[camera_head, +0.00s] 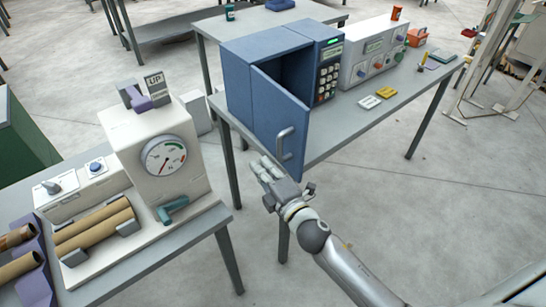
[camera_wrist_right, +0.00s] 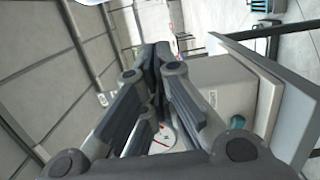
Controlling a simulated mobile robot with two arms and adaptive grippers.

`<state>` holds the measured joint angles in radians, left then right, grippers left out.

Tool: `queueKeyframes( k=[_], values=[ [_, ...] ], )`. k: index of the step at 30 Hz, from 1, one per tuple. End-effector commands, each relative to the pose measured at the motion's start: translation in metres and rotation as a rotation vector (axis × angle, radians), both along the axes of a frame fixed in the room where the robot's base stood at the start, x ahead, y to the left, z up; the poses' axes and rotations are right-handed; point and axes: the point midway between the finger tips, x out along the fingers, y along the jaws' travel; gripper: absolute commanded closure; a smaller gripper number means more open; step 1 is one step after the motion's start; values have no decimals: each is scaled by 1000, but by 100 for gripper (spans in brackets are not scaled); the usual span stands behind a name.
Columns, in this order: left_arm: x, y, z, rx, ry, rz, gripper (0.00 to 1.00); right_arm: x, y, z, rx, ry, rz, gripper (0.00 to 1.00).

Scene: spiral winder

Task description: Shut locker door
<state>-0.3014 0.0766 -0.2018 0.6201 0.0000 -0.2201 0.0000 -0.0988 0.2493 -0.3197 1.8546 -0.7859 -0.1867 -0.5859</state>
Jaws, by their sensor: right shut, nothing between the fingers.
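The blue locker (camera_head: 238,84) stands on the grey table in the head view. Its door (camera_head: 277,112) is swung partly open toward me, and the dark inside shows above and behind it. A grey bar handle (camera_head: 285,143) sits on the door's outer face. My right gripper (camera_head: 264,167) is shut and empty, just left of and below the handle. I cannot tell whether it touches the door. The shut fingers also show in the wrist view (camera_wrist_right: 160,58), where I cannot make out the locker. My left gripper is not in view.
A keypad panel (camera_head: 329,72) forms the locker's right front. A white control box (camera_head: 372,55) stands beside it. At left, a machine with a round gauge (camera_head: 166,158) stands on another table (camera_head: 150,262). The floor in front of the locker table is clear.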

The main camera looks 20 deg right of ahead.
Motion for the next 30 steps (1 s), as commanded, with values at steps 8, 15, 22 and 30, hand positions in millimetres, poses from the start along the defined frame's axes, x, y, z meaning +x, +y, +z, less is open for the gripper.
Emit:
queueKeyframes(
  k=[8, 15, 22, 30],
  values=[
    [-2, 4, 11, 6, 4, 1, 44, 12, -31, -1, -4, 3, -4, 100],
    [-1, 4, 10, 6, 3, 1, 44, 13, -33, -1, -4, 2, -3, 100],
    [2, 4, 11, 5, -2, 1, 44, 13, -34, -1, -5, 2, 0, 100],
    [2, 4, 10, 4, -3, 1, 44, 12, -42, -1, -10, 2, 59, 100]
  ],
)
